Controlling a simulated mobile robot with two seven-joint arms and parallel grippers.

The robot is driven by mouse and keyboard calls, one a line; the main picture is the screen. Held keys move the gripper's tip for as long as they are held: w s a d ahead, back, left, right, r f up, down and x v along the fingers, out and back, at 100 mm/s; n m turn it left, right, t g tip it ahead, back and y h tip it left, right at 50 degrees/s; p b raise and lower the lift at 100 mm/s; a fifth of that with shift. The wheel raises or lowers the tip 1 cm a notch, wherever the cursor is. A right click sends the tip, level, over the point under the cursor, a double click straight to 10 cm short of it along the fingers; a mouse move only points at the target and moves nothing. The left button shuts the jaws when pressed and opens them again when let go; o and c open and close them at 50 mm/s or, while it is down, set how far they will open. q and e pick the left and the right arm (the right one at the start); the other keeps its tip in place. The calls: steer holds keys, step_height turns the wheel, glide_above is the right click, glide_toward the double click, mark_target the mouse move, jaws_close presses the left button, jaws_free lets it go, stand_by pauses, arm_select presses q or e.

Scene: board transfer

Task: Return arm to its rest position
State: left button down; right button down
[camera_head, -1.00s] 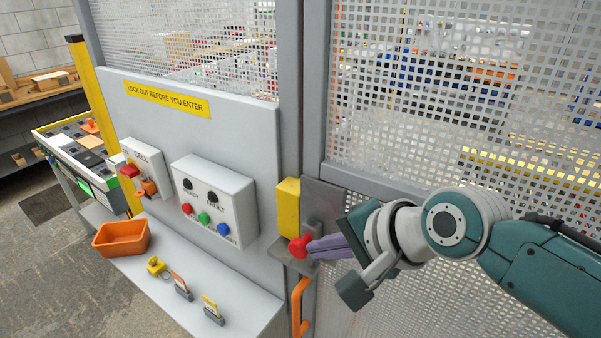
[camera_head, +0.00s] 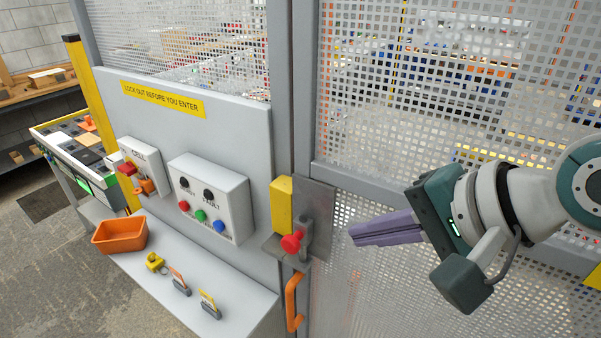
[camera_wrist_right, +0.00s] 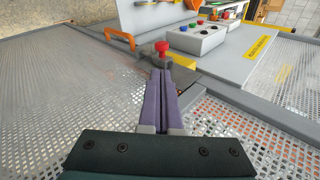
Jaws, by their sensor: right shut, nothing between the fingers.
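My right gripper (camera_head: 352,236) is shut with its purple fingers together and nothing between them. It is in front of the mesh gate, to the right of the red knob (camera_head: 292,242) on the gate latch, and apart from it. In the right wrist view the shut fingers (camera_wrist_right: 161,78) point toward the red knob (camera_wrist_right: 162,48), which lies beyond the tips. My left gripper is in neither view.
The mesh gate (camera_head: 350,285) with an orange handle (camera_head: 294,302) stands close behind my arm. A yellow switch block (camera_head: 281,206) is beside the latch. Left are a button box (camera_head: 208,198), an orange bin (camera_head: 119,236) and padlocks (camera_head: 180,283) on a shelf.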

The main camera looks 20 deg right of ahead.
stand_by(0.3)
steer(key=s+r+n+g+h+p, duration=0.1)
steer(key=s+n+g+h+p, duration=0.1)
steer(key=s+n, duration=0.5)
steer(key=s+r+n+g+h+p, duration=0.2)
steer(key=s+n, duration=0.5)
steer(key=s, duration=0.4)
steer(key=shift+d+r+g+p, duration=0.25)
steer(key=shift+r+g+p, duration=0.05)
steer(key=shift+p, duration=0.45)
